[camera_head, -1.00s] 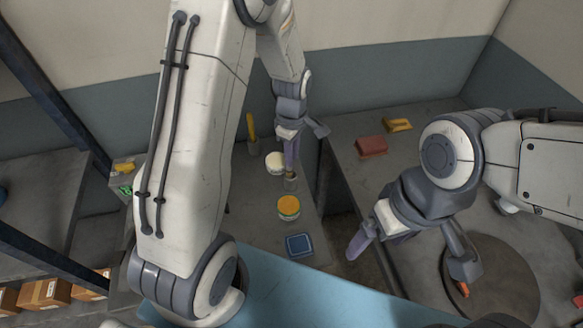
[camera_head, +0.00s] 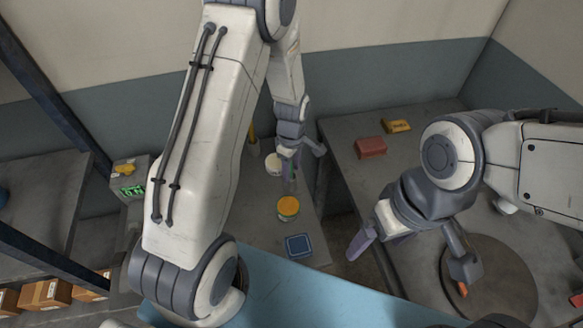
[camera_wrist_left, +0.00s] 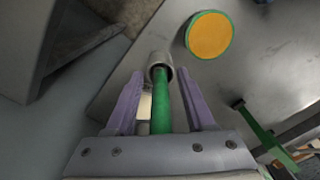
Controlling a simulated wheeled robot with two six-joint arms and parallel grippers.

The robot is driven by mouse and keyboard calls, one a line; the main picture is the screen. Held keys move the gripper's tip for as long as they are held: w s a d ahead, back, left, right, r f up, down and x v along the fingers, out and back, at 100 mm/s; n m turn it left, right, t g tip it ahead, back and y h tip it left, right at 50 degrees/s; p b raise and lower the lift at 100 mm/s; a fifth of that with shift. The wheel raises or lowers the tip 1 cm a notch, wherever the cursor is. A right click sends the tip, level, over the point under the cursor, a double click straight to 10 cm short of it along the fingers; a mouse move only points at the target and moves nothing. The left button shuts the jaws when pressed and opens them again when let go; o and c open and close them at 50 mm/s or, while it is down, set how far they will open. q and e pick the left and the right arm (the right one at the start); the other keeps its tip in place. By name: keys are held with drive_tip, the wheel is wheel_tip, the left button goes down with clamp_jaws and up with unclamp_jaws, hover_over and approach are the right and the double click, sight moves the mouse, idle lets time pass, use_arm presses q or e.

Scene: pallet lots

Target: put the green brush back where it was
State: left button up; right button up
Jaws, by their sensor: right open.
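The green brush (camera_wrist_left: 163,105) shows in the left wrist view as a green handle whose far end is at a small grey metal cup (camera_wrist_left: 160,62). My left gripper (camera_wrist_left: 160,100) has its two purple fingers on either side of the handle, with gaps visible on both sides. In the head view my left gripper (camera_head: 290,168) is low over the bench, and a bit of green shows at its fingers; the cup is mostly hidden there. My right gripper (camera_head: 380,238) is open and empty, near the right bench's edge.
A yellow-topped tin (camera_head: 288,207), a blue square item (camera_head: 299,245) and a white-topped tin (camera_head: 273,164) stand on the bench near my left gripper. A red block (camera_head: 370,147) and yellow item (camera_head: 397,126) lie on the right bench. A round turntable (camera_head: 500,285) is at right.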

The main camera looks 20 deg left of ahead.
use_arm(q)
drive_tip(key=shift+r, duration=0.15)
drive_tip(key=shift+r, duration=0.2)
wheel_tip(320, 180, up, 11)
drive_tip(key=shift+r+b, duration=0.15)
drive_tip(key=shift+b, duration=0.55)
drive_tip(key=s+d+r+m, duration=0.5)
drive_tip(key=s+d+m, duration=0.4)
drive_tip(key=d, duration=0.1)
drive_tip(key=s+d+r+m, duration=0.1)
drive_tip(key=s+m, duration=0.6)
drive_tip(key=s+d+r+m+h, duration=0.1)
drive_tip(key=s+d+m, duration=0.1)
drive_tip(key=s+m, duration=0.5)
drive_tip(key=shift+s+d+r, duration=0.2)
drive_tip(key=shift+s+r, duration=0.1)
